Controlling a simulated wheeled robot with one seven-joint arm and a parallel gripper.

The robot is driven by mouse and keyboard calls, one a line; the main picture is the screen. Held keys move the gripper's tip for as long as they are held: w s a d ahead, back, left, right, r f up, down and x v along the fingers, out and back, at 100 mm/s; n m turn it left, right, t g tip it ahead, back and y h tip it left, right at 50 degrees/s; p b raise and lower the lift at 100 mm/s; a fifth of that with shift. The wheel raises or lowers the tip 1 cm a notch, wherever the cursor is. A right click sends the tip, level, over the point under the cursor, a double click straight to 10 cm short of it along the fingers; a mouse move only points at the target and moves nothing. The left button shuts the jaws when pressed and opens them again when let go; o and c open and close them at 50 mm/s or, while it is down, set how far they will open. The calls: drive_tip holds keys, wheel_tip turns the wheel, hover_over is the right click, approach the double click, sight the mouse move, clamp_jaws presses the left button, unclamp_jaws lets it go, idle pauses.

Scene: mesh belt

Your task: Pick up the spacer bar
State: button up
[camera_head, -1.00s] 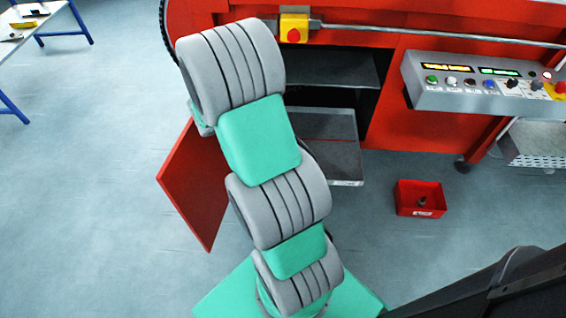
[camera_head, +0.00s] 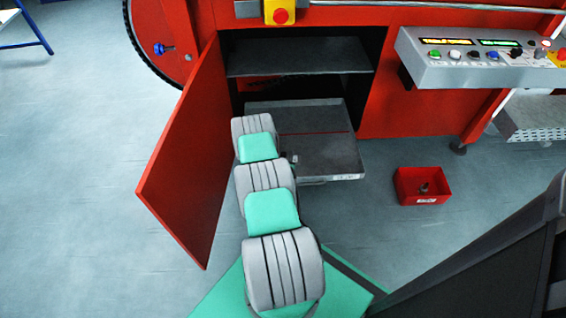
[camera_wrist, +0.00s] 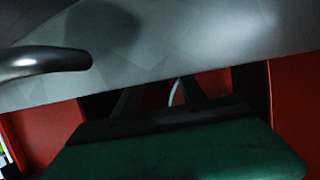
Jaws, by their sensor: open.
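I cannot make out the spacer bar in either view. My gripper (camera_wrist: 160,98) shows in the wrist view as two dark fingers standing apart beyond a green body, with nothing visible held between them. In the head view my arm hides it, at the left side of the pulled-out grey tray (camera_head: 325,155). In the wrist view a large grey metal surface (camera_wrist: 220,40) fills the top, close above my gripper, with a curved metal handle (camera_wrist: 45,60) at the left.
The red machine's cabinet has a grey shelf (camera_head: 300,57) above the tray. Its red door (camera_head: 185,150) stands open left of my arm. A red bin (camera_head: 422,186) with a small part inside sits on the floor at right. A control panel (camera_head: 480,60) is at upper right.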

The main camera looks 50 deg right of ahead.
sight(284, 153)
drive_tip(key=x, duration=0.3)
drive_tip(key=shift+d+f+b, duration=0.1)
drive_tip(key=shift+f+b, duration=0.1)
drive_tip(key=shift+b, duration=0.2)
clamp_jaws()
drive_tip(key=shift+w+r, duration=0.1)
